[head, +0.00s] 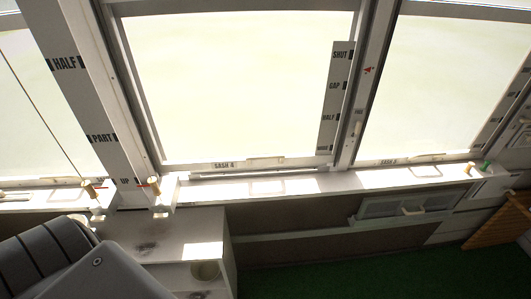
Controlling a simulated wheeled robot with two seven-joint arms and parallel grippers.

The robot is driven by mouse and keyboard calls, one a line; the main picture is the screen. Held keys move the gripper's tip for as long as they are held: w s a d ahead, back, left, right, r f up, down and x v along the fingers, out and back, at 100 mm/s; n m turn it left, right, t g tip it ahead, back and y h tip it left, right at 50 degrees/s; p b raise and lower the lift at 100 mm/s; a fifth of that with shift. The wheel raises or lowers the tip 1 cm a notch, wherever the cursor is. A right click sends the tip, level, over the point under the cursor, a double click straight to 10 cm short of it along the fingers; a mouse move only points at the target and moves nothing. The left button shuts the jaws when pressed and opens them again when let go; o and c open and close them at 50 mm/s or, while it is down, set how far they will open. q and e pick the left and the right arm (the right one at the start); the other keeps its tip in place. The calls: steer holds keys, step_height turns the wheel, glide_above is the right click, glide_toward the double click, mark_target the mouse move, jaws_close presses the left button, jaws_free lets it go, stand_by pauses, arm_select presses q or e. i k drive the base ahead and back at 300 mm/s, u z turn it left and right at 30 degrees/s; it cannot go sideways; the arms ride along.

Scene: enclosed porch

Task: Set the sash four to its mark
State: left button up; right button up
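Sash four is the large middle window sash; its bottom rail (250,162) carries a "SASH 4" label (222,165) and a pale handle (265,158). A grey scale strip (335,95) at its right side reads SHUT at the top, then GAP, HALF and a small lowest word. A small red marker (369,70) sits on the post right of the strip, at a height between SHUT and GAP. I cannot tell which part it belongs to. The bottom rail lies low, just above the sill. Neither of my grippers is in view.
Another scale strip (80,95) with HALF, PART and UP stands left. The white sill (330,183) carries brass-coloured pegs (90,187) (154,186) and a green peg (487,166). A cabinet (150,235) stands below left; a wooden slatted piece (500,225) stands right. Green floor (370,272) is clear.

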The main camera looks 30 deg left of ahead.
mark_target(344, 56)
steer(key=z, duration=0.4)
steer(key=i, duration=1.2)
steer(key=u, duration=1.75)
